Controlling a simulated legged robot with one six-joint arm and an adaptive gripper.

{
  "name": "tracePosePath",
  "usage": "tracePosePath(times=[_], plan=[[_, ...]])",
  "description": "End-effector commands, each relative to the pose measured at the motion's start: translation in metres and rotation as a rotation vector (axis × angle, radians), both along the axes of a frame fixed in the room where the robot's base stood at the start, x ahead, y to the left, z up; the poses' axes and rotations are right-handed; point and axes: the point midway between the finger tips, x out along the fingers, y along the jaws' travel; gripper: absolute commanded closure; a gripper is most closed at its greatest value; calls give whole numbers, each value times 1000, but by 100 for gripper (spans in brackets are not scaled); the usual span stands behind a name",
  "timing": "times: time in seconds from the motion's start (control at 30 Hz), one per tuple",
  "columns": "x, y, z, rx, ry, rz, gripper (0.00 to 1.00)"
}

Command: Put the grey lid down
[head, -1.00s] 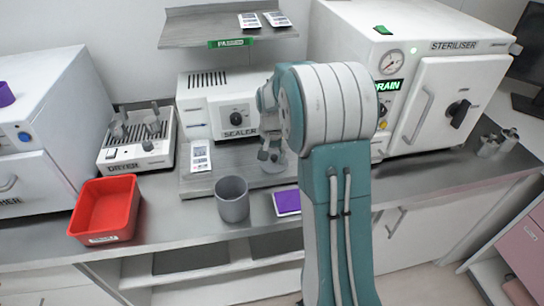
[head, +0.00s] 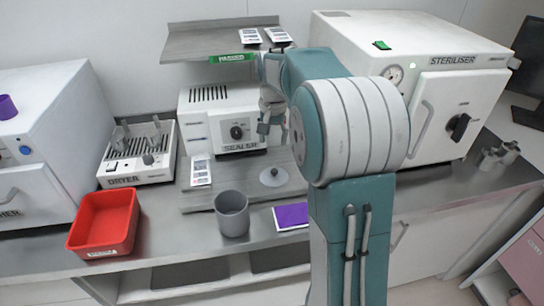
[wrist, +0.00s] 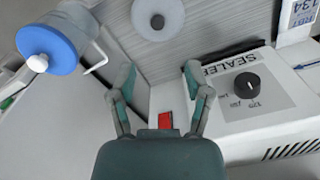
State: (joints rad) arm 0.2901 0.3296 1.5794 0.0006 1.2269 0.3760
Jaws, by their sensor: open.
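The grey lid (head: 273,177), a round disc with a dark knob, lies flat on the grey board in front of the sealer. It also shows at the top of the wrist view (wrist: 158,18), beyond my fingertips. My gripper (head: 272,127) is raised above and behind the lid, near the sealer's right side. In the wrist view my gripper (wrist: 158,82) has its fingers spread apart with nothing between them. The grey cup (head: 232,213) stands upright and open-topped in front of the board, apart from the lid.
The sealer (head: 226,118) stands behind the board, close to my gripper. A shelf (head: 205,42) hangs above. A red tray (head: 104,222), purple pad (head: 291,216) and dryer (head: 138,155) are on the counter. The steriliser (head: 455,110) is at right. A blue-capped container (wrist: 62,45) shows in the wrist view.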

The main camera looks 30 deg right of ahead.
Motion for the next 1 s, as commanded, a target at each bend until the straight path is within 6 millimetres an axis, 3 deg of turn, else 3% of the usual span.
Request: tracePosePath(times=[0.17, 0.3, 0.5, 0.8, 1.0], plan=[[-28, 26, 28, -18, -60, 81, 36], [-65, 56, 51, -41, -130, 182, 36], [-122, 91, 67, -75, -231, 325, 36], [-209, 130, 60, -129, -383, 535, 36], [-246, 142, 45, -158, -454, 633, 36]])
